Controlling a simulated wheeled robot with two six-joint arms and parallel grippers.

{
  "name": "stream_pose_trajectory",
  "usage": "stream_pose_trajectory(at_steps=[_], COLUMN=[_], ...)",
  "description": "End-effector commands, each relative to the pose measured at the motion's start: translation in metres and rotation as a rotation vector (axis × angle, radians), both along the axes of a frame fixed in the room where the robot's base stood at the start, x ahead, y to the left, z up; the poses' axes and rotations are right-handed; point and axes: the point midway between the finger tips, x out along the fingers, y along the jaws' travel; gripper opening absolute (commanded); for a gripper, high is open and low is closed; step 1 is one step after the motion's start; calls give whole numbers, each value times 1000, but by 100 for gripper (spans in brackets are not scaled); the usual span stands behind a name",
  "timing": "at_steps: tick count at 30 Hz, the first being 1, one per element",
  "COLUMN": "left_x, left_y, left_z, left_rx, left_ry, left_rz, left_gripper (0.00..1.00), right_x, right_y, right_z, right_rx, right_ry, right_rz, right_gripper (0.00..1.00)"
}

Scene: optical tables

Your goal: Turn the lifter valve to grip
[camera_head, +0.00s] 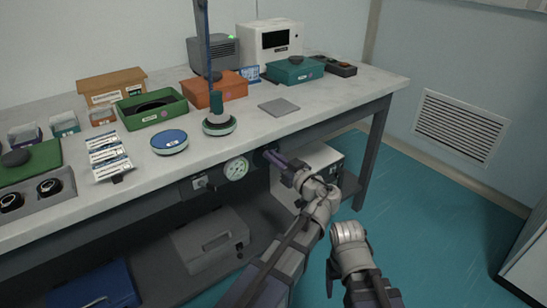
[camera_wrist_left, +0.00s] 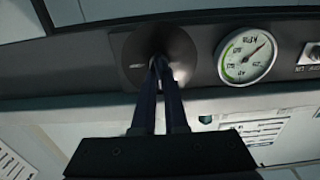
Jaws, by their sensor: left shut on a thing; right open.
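The valve is a dark round knob (camera_wrist_left: 178,45) on the front panel under the table edge, with a small white mark on its left side. My left gripper (camera_wrist_left: 158,64) is shut on the valve's middle part, which its fingertips mostly hide. In the head view my left gripper (camera_head: 270,156) reaches the panel just right of the gauge. The round pressure gauge (camera_wrist_left: 247,55) has a green band, and its needle points to the upper right; it also shows in the head view (camera_head: 236,169). The lifter's suction cup (camera_head: 219,126) stands on the tabletop. My right gripper (camera_head: 333,273) is open, low and away from the table.
The table (camera_head: 340,101) carries a blue disc (camera_head: 169,141), a grey plate (camera_head: 279,107), a green tray (camera_head: 130,121) and an orange box (camera_head: 232,88). A small switch plate (camera_head: 200,182) sits left of the gauge. A grey case (camera_head: 211,242) is underneath. Floor (camera_head: 440,220) is free at right.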

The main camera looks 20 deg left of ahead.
Motion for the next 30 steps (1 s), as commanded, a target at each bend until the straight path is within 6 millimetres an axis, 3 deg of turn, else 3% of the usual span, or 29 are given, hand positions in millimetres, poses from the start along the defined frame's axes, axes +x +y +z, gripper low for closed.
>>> stream_pose_trajectory(at_steps=[19, 30], left_x=[0, 2], left_y=[0, -2], left_z=[0, -1], left_rx=[13, 158], left_ry=[17, 203], left_rz=[0, 0], left_gripper=[0, 0], right_x=[0, 0], right_y=[0, 0], right_z=[0, -1], right_rx=[0, 0], right_ry=[0, 0], right_rz=[0, 0], right_gripper=[68, 68])
